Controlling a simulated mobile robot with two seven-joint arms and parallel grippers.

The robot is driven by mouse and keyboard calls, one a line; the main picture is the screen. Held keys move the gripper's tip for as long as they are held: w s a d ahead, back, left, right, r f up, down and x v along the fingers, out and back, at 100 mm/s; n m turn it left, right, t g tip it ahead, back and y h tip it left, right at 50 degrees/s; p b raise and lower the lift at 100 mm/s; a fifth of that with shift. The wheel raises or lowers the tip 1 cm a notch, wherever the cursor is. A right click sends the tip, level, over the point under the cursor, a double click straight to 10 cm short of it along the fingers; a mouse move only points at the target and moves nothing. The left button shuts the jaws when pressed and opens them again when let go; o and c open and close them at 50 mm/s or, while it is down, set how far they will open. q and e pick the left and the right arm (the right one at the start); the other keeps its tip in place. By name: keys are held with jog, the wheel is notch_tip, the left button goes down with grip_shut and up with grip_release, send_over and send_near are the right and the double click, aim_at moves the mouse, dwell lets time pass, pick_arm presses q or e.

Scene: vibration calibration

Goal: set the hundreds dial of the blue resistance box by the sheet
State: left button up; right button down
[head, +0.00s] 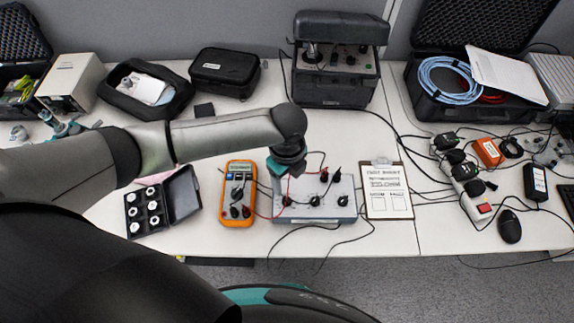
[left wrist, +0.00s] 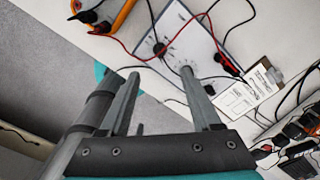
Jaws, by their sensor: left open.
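The resistance box (head: 302,213), grey-blue with a pale top and several black knobs, stands near the table's front edge. In the left wrist view its pale face (left wrist: 182,22) shows printed dial scales; I cannot read which dial is the hundreds. The sheet (head: 388,205) is on a clipboard just right of the box; it also shows in the left wrist view (left wrist: 238,100), its text too small to read. My left gripper (head: 289,174) is above the box's left back part. Its two fingers (left wrist: 159,73) are apart and empty, one overlapping the box face. My right gripper is out of view.
An orange multimeter (head: 237,205) lies left of the box, with red and black leads running across to it. An open black case of white pieces (head: 135,215) is farther left. A power strip (head: 471,193) and black mouse (head: 509,227) are to the right.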

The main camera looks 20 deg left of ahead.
pick_arm(q)
jog(key=shift+r, duration=2.2)
